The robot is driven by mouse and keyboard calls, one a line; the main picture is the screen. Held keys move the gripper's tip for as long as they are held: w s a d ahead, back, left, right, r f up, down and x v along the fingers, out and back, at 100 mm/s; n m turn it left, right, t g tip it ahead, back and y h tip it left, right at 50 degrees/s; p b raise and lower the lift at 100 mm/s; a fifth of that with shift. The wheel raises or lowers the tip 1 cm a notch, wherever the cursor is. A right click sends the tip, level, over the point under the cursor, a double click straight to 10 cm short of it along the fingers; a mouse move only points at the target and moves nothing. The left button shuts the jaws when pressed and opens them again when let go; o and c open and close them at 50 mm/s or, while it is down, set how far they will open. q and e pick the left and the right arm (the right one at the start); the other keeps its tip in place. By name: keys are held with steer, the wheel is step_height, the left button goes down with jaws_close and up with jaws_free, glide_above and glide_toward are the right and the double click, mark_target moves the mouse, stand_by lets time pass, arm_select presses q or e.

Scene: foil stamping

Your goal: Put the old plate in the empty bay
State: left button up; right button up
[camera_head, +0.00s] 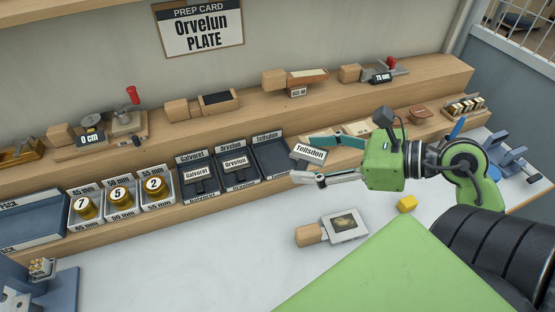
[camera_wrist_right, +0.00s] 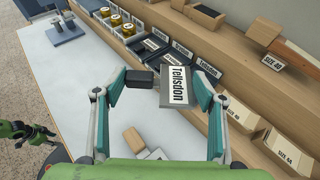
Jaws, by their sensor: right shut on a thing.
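My right gripper (camera_head: 306,160) is shut on a dark plate with a white Teilsdon label (camera_head: 310,153), held above the bench in front of the rack's right end. The Teilsdon bay (camera_head: 270,158) is empty. The Galvoret bay (camera_head: 187,199) and the Orvelun bay (camera_head: 227,184) each hold a labelled plate. A green arm part at the left of the right wrist view appears to be my left gripper (camera_wrist_right: 42,134); its jaws are unclear.
A prep card (camera_head: 203,30) on the wall reads Orvelun plate. Trays with numbered brass rolls (camera_head: 122,205) stand left of the bays. A wooden shelf (camera_head: 240,122) runs behind the bays.

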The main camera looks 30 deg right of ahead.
mark_target(313, 154)
steer(key=w+f+b, duration=0.1)
steer(key=b, duration=0.1)
steer(key=w+f+b, duration=0.1)
steer(key=w+b, duration=0.1)
steer(key=b, duration=0.1)
steer(key=shift+w+d+f, duration=0.1)
steer(key=shift+w+d, duration=0.1)
steer(key=w+f, duration=0.1)
steer(key=w, duration=0.1)
steer(key=w+d+f+p, duration=0.1)
steer(key=w+f, duration=0.1)
steer(key=w, duration=0.1)
steer(key=w+f+p, duration=0.1)
steer(key=w+f, duration=0.1)
steer(key=w, duration=0.1)
steer(key=shift+d+f, duration=0.25)
steer(key=shift+d, duration=0.1)
steer(key=shift+w+d+f, duration=0.1)
steer(key=shift+w+f, duration=0.35)
steer(key=shift+f, duration=0.05)
steer(key=f, duration=0.1)
steer(key=f+p, duration=0.1)
steer(key=f, duration=0.1)
steer(key=shift+w+f, duration=0.1)
steer(key=shift+w, duration=0.2)
steer(key=shift+f, duration=0.35)
arm_select(q)
steer(key=f, duration=0.3)
steer(key=shift+w+f, duration=0.1)
steer(key=shift+w, duration=0.15)
